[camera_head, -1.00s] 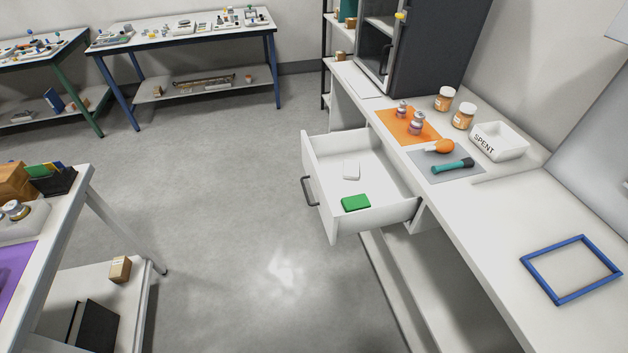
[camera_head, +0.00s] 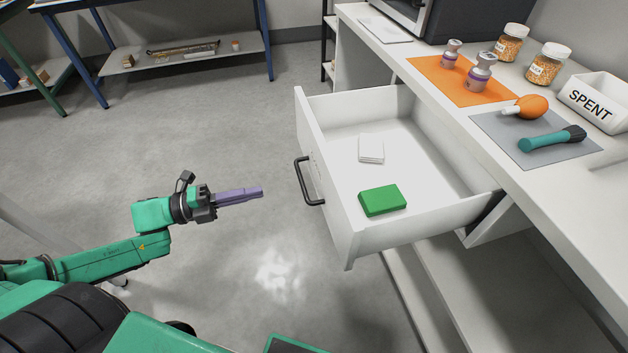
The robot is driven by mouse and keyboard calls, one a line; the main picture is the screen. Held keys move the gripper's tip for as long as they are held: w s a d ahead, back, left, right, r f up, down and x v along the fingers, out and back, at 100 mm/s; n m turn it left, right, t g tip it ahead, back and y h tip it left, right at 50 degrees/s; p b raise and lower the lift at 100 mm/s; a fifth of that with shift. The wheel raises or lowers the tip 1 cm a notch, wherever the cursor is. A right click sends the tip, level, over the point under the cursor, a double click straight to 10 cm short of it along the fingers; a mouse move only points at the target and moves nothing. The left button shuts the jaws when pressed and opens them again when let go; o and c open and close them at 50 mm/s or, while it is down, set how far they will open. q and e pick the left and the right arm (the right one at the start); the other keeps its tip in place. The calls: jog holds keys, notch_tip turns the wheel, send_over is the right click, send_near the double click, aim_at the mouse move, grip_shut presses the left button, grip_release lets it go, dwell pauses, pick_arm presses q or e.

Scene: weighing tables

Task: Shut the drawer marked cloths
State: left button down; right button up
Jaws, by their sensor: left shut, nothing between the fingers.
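A white drawer (camera_head: 345,224) stands pulled out from under the counter on the right. Its front faces left and carries a dark bar handle (camera_head: 303,182). A marking on the front is too oblique to read. Inside lie a green block (camera_head: 382,200) and a small white folded item (camera_head: 371,148). My left gripper (camera_head: 261,192) is shut and empty, left of the handle, with a gap between its fingertips and the handle. It points right toward the drawer front. My right gripper is not in view.
The floor left of the drawer is clear.

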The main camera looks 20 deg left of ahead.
pick_arm(q)
jog(key=b, duration=0.4)
send_near(319, 179)
jog(key=b+x, duration=0.1)
jog(key=x, duration=0.5)
jog(key=shift+d, duration=0.2)
jog(key=shift+w+d+r, duration=0.1)
jog(key=shift+d, duration=0.15)
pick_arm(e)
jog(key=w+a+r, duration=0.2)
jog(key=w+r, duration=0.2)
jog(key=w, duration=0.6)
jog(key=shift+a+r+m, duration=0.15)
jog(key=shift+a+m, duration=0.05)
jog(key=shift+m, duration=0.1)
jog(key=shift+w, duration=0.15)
